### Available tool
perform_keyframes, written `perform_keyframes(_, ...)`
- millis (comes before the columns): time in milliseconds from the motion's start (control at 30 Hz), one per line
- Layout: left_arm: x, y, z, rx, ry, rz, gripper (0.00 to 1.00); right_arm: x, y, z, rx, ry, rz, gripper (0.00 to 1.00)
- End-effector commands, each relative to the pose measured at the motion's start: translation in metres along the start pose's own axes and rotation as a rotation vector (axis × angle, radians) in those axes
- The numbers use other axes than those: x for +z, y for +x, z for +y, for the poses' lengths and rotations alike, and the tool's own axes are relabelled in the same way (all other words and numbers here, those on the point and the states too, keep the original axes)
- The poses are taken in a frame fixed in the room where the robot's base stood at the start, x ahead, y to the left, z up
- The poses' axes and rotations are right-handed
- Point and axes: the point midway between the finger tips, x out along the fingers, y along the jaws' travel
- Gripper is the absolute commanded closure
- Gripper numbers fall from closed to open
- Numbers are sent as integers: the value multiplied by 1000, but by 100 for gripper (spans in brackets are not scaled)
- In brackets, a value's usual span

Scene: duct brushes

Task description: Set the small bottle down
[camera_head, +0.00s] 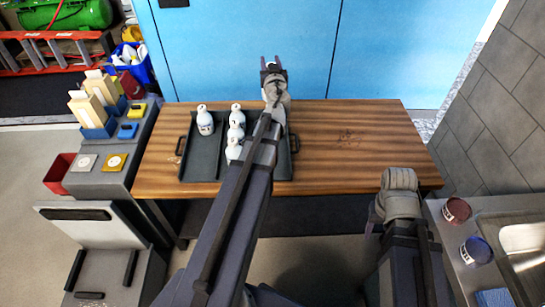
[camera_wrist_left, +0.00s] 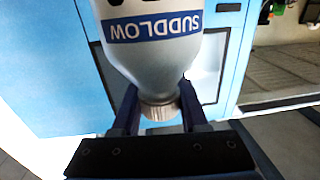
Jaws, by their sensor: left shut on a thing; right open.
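My left gripper (camera_head: 271,64) is shut on the small bottle (camera_wrist_left: 155,65). In the left wrist view the bottle is pale with a blue and white SUDDLOW label, and its cap end (camera_wrist_left: 160,108) is between the fingers. In the head view my left gripper is beyond the table's far edge, in front of the blue wall, and the bottle is hardly visible there. My right gripper (camera_head: 371,230) is low at the table's front right, mostly hidden behind its wrist, and open.
A dark tray (camera_head: 199,168) with several white bottles (camera_head: 205,121) lies on the wooden table (camera_head: 345,170), partly behind my left arm. The table's right half is clear. Two small tins (camera_head: 457,210) stand on the right counter. A grey machine with boxes (camera_head: 90,125) is left.

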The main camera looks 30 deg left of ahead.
Motion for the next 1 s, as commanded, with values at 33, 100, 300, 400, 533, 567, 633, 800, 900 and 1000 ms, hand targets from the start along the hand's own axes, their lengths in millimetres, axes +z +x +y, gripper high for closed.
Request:
perform_keyframes(33,28,-1,0,-4,0,0,100,-2,28,-3,0,0,0,50)
perform_keyframes(100,46,-2,0,-13,0,0,100,-3,46,-4,0,-1,0,50)
perform_keyframes(300,92,-6,-3,-40,1,0,100,-5,91,-9,0,-2,0,50)
perform_keyframes(400,108,-8,-3,-52,1,0,100,-6,108,-10,0,-2,0,50)
perform_keyframes(533,122,-10,-4,-64,1,0,100,-7,122,-12,0,-2,0,50)
perform_keyframes(567,125,-10,-4,-66,0,0,100,-7,124,-12,0,-2,0,50)
perform_keyframes(633,128,-11,-5,-69,1,0,100,-7,127,-12,0,-2,0,50)
perform_keyframes(800,130,-12,-5,-73,0,0,100,-8,129,-12,0,-2,0,50)
perform_keyframes(900,130,-11,-5,-73,0,0,100,-8,130,-12,1,-2,0,50)
perform_keyframes(1000,136,-11,-5,-73,0,0,100,-8,135,-13,1,-2,0,50)
